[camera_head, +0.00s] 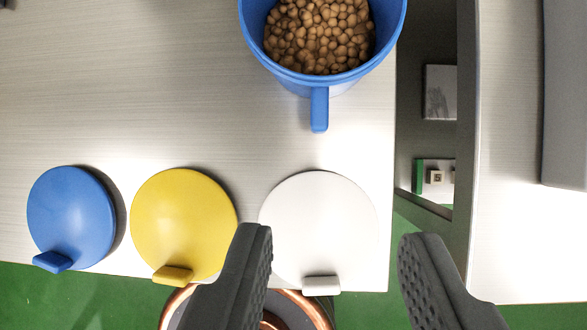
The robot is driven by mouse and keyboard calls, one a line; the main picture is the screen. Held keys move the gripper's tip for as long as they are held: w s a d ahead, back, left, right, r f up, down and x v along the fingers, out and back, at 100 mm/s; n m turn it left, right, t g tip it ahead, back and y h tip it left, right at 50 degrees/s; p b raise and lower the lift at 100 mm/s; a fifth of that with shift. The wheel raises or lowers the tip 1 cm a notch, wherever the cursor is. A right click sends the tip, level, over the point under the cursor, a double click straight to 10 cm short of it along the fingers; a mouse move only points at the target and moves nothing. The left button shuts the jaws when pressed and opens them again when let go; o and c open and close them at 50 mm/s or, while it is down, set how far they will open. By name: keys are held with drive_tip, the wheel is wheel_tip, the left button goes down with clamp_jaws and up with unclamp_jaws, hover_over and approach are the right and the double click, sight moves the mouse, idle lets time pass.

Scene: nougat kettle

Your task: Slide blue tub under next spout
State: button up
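The blue tub (319,83) stands on the pale table at the top of the view, filled with round brown nuts (318,34). Its blue handle (320,110) points down the picture towards me. The tub's top is cut off by the frame edge. My gripper (335,250) is open and empty, its two dark fingers spread apart below the tub. The left finger overlaps the edges of the yellow and white discs in the view. No spout can be made out.
A blue disc (72,215), a yellow disc (183,222) and a white disc (318,228), each with a tab, line the table's (150,110) near edge. A copper-rimmed round thing (290,300) shows below. A gap separates the table from another pale surface (515,230) at right.

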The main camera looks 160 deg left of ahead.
sight(320, 125)
drive_tip(key=shift+w+a+f, duration=0.15)
drive_tip(key=shift+w+a, duration=0.1)
drive_tip(key=shift+a, duration=0.05)
drive_tip(key=x, duration=1.7)
drive_tip(key=shift+s+a+f, duration=0.1)
drive_tip(key=shift+s+f, duration=0.15)
drive_tip(key=shift+f, duration=0.05)
clamp_jaws()
